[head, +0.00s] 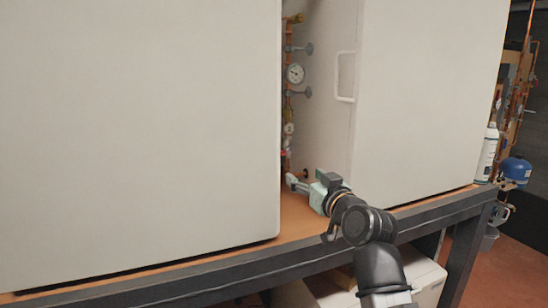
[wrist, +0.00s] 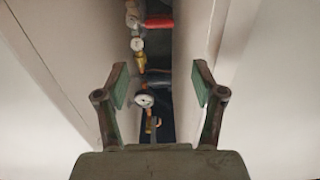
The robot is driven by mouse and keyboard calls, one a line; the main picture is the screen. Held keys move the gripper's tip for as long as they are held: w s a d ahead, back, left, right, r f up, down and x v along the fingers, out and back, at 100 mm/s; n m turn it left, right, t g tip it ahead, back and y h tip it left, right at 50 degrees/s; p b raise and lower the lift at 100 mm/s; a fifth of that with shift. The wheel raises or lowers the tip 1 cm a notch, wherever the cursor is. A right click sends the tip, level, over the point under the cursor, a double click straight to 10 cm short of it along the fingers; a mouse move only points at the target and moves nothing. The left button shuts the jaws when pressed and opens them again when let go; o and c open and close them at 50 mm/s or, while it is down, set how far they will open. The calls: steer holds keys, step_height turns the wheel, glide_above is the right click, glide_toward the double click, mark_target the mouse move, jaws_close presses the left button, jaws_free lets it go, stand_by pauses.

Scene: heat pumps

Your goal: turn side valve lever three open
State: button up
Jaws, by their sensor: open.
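A copper pipe with valves and fittings (head: 289,130) runs upright in the gap between two large white cabinets. Dark side handles (head: 303,92) stick out from it near the round gauge (head: 295,73). The wrist view shows a red part (wrist: 160,21) and a dark bar-like part (wrist: 158,78) beside the pipe fittings. I cannot tell which of these is side valve lever three. My gripper (head: 292,182) is at the mouth of the gap, low down. In the wrist view my gripper (wrist: 160,84) is open, with nothing between its fingers, which partly frame the fittings.
White cabinets stand close on the left (head: 140,120) and right (head: 430,100), leaving a narrow gap. They rest on an orange-brown bench top (head: 298,222) with a dark frame. A white bottle (head: 488,155) and a blue tank (head: 516,170) are at far right.

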mark_target(282, 152)
steer(key=p+x, duration=0.4)
steer(key=x, duration=1.2)
steer(key=shift+d, duration=0.1)
steer(key=shift+c, duration=0.4)
jaws_close()
steer(key=shift+f, duration=0.1)
